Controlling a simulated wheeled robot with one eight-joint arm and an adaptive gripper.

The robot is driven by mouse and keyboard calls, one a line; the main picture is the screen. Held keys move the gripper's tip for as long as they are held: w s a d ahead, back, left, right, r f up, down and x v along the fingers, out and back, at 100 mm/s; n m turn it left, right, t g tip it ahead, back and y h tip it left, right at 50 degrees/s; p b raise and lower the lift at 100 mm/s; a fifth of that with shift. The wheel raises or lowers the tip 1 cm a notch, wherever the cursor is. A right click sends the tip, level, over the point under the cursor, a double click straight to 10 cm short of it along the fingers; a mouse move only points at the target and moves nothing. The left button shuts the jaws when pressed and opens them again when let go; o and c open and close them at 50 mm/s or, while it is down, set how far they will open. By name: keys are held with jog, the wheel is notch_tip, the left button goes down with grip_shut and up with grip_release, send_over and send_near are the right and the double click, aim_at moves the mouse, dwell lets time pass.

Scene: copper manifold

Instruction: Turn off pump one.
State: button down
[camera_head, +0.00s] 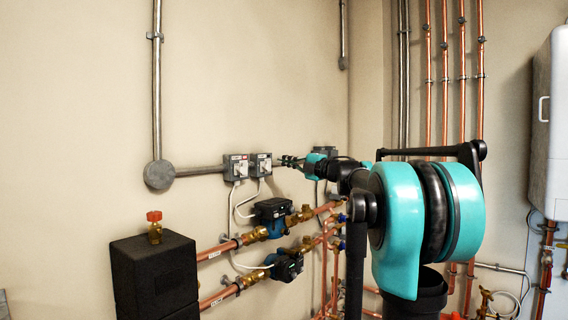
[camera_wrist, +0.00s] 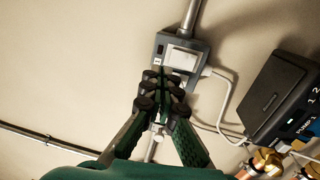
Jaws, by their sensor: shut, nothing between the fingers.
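Two small grey switch boxes, a left one (camera_head: 236,167) and a right one (camera_head: 260,165), sit side by side on the wall in the head view. My gripper (camera_head: 287,161) is just right of the right box, its fingers pointing left. In the wrist view, my gripper (camera_wrist: 163,84) is shut and empty, its fingertips in front of the lower edge of a grey switch box (camera_wrist: 196,46) with a pale switch face. Contact cannot be told. The fingers hide part of that box and the wall below. A dark pump (camera_wrist: 283,92) at right bears a label that seems to read PUMP 1.
Two pumps, an upper one (camera_head: 272,210) and a lower one (camera_head: 286,267), sit on copper pipes below the boxes. White cables hang from the boxes. A grey conduit (camera_head: 199,170) enters from the left. A black block (camera_head: 153,277) stands at lower left.

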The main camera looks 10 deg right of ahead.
jog(key=s+d+r, duration=0.1)
jog(key=s+d, duration=0.5)
jog(key=shift+d, duration=0.1)
dwell(0.4)
jog(key=w+d+f+m+t+h, duration=0.2)
jog(key=d+f+m+t+h, duration=0.6)
jog(key=m+h, duration=0.5)
jog(key=s+d+f+m+g+h, duration=0.25)
jog(key=s+f+m, duration=0.2)
jog(key=f, duration=0.55)
jog(key=s+d+f+m+g+h, duration=0.1)
jog(key=s+f+m+g+h, duration=0.25)
jog(key=f+m, duration=0.45)
jog(key=s+a+f+g+y, duration=0.2)
jog(key=s+a+f+g, duration=0.3)
jog(key=s+f, duration=0.8)
jog(key=s+a+f+m+g+y, duration=0.1)
jog(key=s+a+f+g+y, duration=0.2)
jog(key=s+f, duration=1.1)
jog(key=a+f+g, duration=0.3)
jog(key=a+f, duration=0.1)
jog(key=f, duration=0.1)
jog(key=shift+g, duration=0.3)
